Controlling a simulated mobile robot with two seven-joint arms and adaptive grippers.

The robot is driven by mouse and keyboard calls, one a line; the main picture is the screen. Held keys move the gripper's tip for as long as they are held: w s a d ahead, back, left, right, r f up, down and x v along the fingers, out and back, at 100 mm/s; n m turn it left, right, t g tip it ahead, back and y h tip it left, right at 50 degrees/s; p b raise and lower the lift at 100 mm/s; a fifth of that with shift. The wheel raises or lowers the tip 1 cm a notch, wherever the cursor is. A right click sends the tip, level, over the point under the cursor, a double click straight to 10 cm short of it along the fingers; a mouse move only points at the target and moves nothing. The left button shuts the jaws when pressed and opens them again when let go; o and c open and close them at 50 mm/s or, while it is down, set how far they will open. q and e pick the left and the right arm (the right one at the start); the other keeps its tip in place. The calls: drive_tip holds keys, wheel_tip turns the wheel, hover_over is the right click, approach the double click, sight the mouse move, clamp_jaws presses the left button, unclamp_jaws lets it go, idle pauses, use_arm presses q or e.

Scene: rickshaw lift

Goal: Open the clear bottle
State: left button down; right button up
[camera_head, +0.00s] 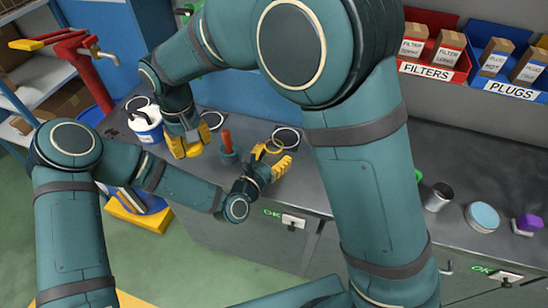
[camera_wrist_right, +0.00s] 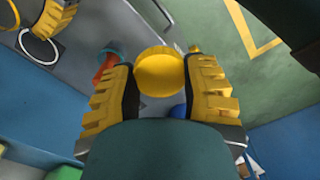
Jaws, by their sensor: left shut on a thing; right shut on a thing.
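My right gripper (camera_head: 186,147) points down over the left part of the counter. In the right wrist view its two yellow fingers are shut on a round yellow lid (camera_wrist_right: 160,72). My left gripper (camera_head: 270,170) is to the right of it, low at the counter's front, with its fingers closed on a see-through thing with a yellow ring (camera_head: 263,150), which looks like the clear bottle. The bottle's walls are hard to make out. The lid and the yellow ring are apart. The left fingertips also show at the top left of the right wrist view.
A red-handled thing in a dark teal holder (camera_head: 229,152) stands between my grippers. A white and blue jar (camera_head: 147,126) is left of my right gripper. A metal can (camera_head: 438,197), a light-blue lid (camera_head: 483,216) and a purple-topped thing (camera_head: 528,224) are at right. Red bins (camera_head: 432,66) stand behind.

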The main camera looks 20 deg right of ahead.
use_arm(q)
drive_tip(key=shift+f, duration=0.55)
drive_tip(key=shift+f, duration=0.15)
drive_tip(key=shift+c, duration=1)
unclamp_jaws()
drive_tip(key=shift+r, duration=0.2)
drive_tip(key=v, duration=1.2)
drive_tip(key=shift+b, duration=0.35)
drive_tip(key=shift+f, duration=0.2)
